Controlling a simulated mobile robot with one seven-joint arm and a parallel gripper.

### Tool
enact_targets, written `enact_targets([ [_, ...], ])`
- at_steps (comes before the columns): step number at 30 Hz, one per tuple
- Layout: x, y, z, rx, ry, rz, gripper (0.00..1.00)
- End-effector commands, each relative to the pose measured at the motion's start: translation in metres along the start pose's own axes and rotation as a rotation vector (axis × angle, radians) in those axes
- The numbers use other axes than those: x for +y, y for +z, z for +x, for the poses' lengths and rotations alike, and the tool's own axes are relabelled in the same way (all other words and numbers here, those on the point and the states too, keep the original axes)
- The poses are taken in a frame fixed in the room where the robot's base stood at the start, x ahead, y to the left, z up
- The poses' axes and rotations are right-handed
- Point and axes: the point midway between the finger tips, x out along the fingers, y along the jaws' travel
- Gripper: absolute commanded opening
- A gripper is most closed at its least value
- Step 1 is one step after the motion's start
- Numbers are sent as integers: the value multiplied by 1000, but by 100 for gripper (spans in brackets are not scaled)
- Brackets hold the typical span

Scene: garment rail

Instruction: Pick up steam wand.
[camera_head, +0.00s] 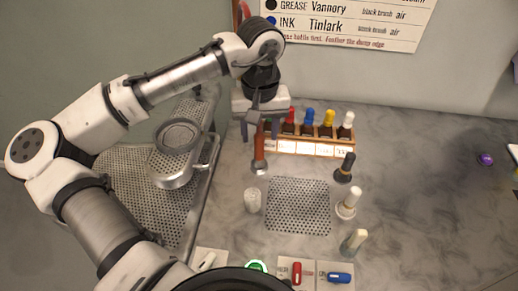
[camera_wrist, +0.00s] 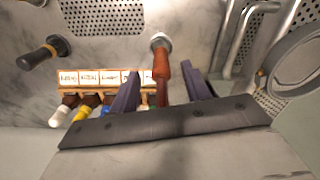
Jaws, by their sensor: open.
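What looks like the steam wand is a red-brown handle with a pale metal end, in the head view (camera_head: 259,157) just below my gripper and in the wrist view (camera_wrist: 161,72) at the middle. My gripper (camera_head: 260,136) is open above the table, pointing down. In the wrist view its two dark fingers (camera_wrist: 160,70) stand to either side of the handle, with gaps on both sides. Its palm hides the handle's near end. I cannot tell how deep the handle lies between the fingers.
A wooden rack (camera_head: 310,146) of colour-capped bottles stands close to the right of my gripper. A silver round-headed fixture (camera_head: 176,150) is on the left over a perforated tray (camera_head: 150,205). A perforated mat (camera_head: 298,205), a white cylinder (camera_head: 252,200) and several upright brushes (camera_head: 344,168) stand nearby.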

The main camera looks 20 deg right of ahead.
Motion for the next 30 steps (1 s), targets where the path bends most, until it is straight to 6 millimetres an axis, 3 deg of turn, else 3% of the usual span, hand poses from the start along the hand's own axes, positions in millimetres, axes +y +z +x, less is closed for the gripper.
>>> enact_targets([
  [7,-1,-1,17,0,0,0,48],
  [15,-1,-3,53,1,0,0,48],
  [23,-1,-4,59,2,2,0,48],
  [30,-1,-4,58,2,2,0,20],
])
